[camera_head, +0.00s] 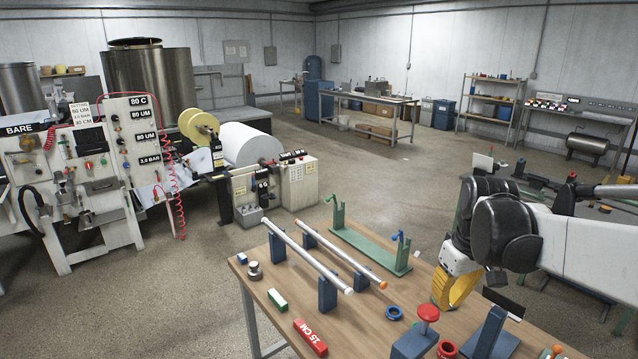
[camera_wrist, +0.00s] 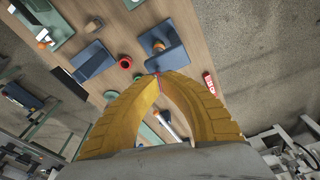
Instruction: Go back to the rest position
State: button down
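My gripper (camera_head: 455,292) has yellow fingers and hangs over the right part of the wooden workbench (camera_head: 365,325). In the wrist view, my gripper's fingertips (camera_wrist: 158,76) meet, and I see no object held between them. A small red spot shows at the tips; I cannot tell what it belongs to. Two pale rods (camera_head: 310,257) (camera_head: 342,256) rest across blue supports, apart from my gripper. A blue stand (camera_head: 412,344) with a red knob (camera_head: 428,313) is on the bench in front of my gripper; it also shows in the wrist view (camera_wrist: 170,60).
A green frame (camera_head: 365,248) stands behind. The coating machine (camera_head: 90,175) and paper roll (camera_head: 250,145) are left. Open floor lies beyond the bench.

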jog(key=s+a+f+m+t+b, duration=0.3)
jog(key=s+a+f+t+b, duration=0.2)
jog(key=s+a+f+b, duration=0.5)
jog(key=s+f+b, duration=0.3)
jog(key=s, duration=0.1)
jog(key=shift+a+f+t, duration=0.3)
jog(key=shift+a+f, duration=0.1)
dwell(0.7)
